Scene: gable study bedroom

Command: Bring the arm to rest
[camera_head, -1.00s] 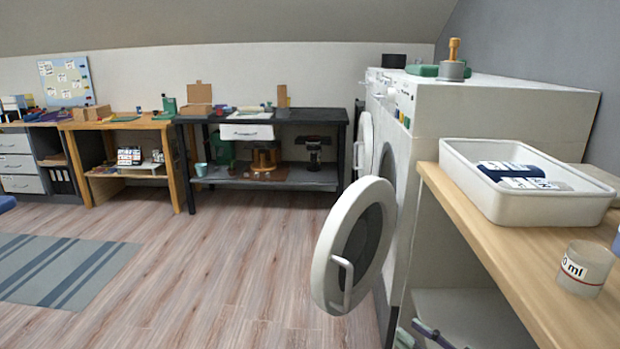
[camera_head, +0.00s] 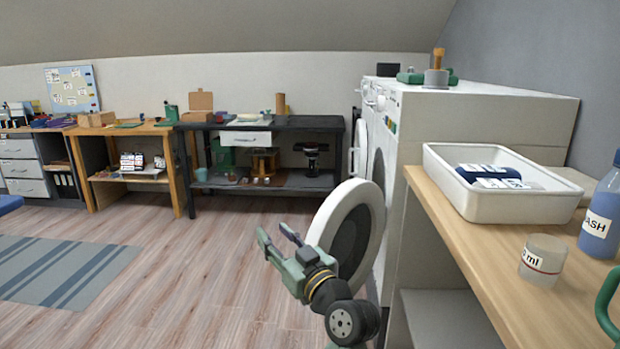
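My gripper (camera_head: 278,240) is in the lower middle of the head view, in front of the open round washer door (camera_head: 350,225). Its two fingers are spread apart and point up and to the left, with nothing between them. My wrist and forearm run down to the bottom edge of the picture. The gripper covers the lower left part of the door, including where its handle was seen. I cannot tell whether the arm touches the door.
A white washing machine (camera_head: 400,190) stands behind the door. On the right, a wooden counter (camera_head: 490,270) holds a white tray (camera_head: 500,205), a measuring cup (camera_head: 543,262) and a blue bottle (camera_head: 602,215). The wooden floor (camera_head: 215,270) to the left is clear around a striped rug (camera_head: 55,270).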

